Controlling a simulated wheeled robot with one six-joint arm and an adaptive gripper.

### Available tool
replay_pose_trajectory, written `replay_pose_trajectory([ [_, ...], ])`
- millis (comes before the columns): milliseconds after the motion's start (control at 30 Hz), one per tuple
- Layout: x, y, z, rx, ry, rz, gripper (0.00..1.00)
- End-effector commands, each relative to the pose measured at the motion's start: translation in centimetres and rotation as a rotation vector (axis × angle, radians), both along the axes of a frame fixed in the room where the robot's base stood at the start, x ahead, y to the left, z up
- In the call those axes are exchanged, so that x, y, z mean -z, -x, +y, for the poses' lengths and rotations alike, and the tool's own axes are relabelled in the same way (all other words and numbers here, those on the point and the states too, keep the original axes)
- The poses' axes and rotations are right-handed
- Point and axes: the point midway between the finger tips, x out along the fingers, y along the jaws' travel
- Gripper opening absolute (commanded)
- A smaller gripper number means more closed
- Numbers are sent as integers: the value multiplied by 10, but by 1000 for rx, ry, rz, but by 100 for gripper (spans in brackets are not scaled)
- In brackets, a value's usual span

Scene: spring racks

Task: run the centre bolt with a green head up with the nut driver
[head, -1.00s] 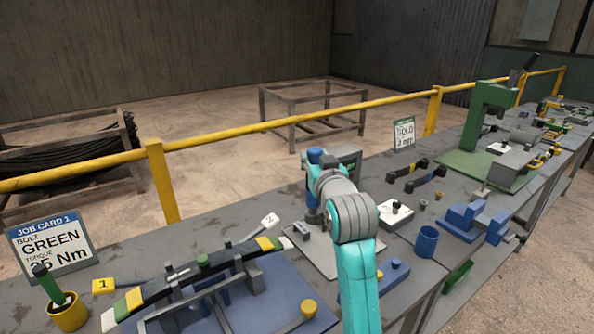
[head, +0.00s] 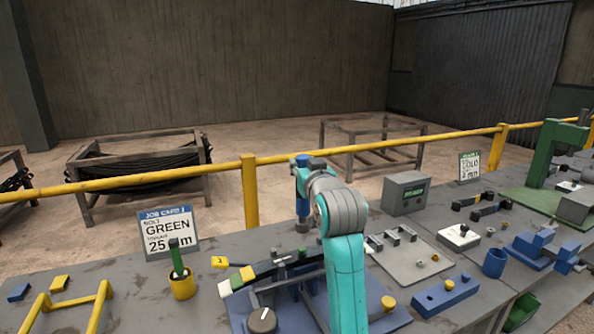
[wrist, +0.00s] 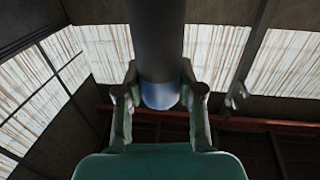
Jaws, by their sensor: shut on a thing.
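My gripper (wrist: 160,100) is shut on the nut driver, a dark cylinder (wrist: 158,40) with a blue end in the wrist view. In the head view the nut driver (head: 302,208) hangs upright from my gripper (head: 306,182), its blue top showing above. Its lower end is just above the green-headed centre bolt (head: 303,252), with a small gap in the picture; exact alignment cannot be told. The bolt is on the dark leaf spring (head: 270,265), which has yellow, white and green bands and lies in the blue fixture (head: 240,300). My arm hides the spring's right part.
Job card 1 (head: 168,235) reads GREEN, 25 Nm. A yellow cup (head: 182,287) with a green-handled tool stands left of the spring. A yellow handle frame (head: 68,308) is at the left. A grey box (head: 405,193) and grey plate (head: 410,262) are right. A yellow rail (head: 250,190) runs behind.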

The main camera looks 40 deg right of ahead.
Motion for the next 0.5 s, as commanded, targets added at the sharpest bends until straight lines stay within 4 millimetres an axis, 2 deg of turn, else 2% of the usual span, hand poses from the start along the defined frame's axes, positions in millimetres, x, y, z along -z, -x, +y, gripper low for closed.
replay_pose_trajectory([
  [333, -2, 1, 0, 0, 1, -3, 0],
  [500, 4, 1, 0, 0, 1, -2, 0],
])
